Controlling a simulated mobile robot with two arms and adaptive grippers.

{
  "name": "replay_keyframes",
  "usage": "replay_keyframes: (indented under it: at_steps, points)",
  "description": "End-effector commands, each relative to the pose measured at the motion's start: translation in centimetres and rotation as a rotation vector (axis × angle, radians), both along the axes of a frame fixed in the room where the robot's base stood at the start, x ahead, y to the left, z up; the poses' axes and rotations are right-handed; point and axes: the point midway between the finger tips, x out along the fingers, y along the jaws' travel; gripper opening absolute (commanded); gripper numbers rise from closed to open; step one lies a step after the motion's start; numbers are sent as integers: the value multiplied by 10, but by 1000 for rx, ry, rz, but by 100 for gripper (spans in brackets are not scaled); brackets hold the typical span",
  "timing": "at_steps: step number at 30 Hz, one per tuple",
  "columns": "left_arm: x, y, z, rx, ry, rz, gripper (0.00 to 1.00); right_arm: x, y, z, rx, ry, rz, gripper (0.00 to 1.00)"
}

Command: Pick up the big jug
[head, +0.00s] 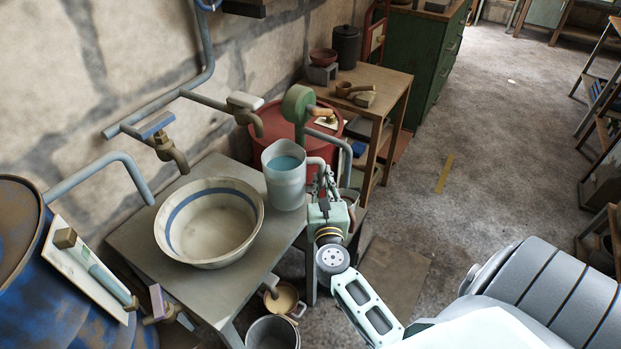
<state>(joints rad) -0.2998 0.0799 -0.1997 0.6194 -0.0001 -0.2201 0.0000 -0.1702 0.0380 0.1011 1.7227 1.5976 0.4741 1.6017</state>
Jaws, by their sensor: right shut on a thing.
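The big jug (284,186) is a pale, upright, translucent vessel with blue liquid inside. It is at the right side of the grey table (185,283), just right of the basin. I cannot tell whether its base touches the tabletop. My right gripper (324,188) is at the jug's right side, shut on its handle. The fingertips are small and partly hidden against the handle. My left gripper is not in view.
A wide cream basin (209,226) with a blue band fills much of the tabletop. Taps (172,152) and a green pump (298,104) stand behind. A red barrel (270,125) is close behind the jug. Buckets (272,334) stand below. Open floor (480,150) lies to the right.

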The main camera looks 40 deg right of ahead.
Motion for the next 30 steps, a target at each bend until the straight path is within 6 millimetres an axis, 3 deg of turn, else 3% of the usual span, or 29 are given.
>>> replay_keyframes:
  at_steps: [15, 30]
  points:
    - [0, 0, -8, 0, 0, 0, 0, -58, -24, 2, 1, -6, 0, 0]
    - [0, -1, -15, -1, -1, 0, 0, -93, -39, 3, -1, -7, 0, 0]
